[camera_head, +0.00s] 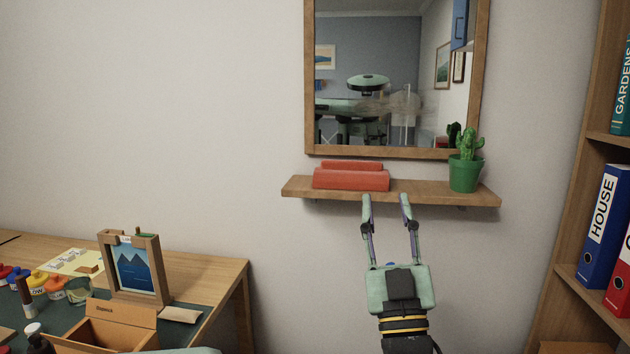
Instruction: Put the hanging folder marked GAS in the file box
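I see no folder marked GAS in this view, and nothing that I can make out as the file box. My gripper (386,201) is raised in front of the wall, its fingers pointing up.
The shelf bears red stepped blocks (350,178) and a potted cactus (465,172) under a mirror (480,90). At left, a desk (215,268) holds a picture frame (135,270), an open brown box (122,312) and paint jars. Binders (603,225) fill a bookcase at right.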

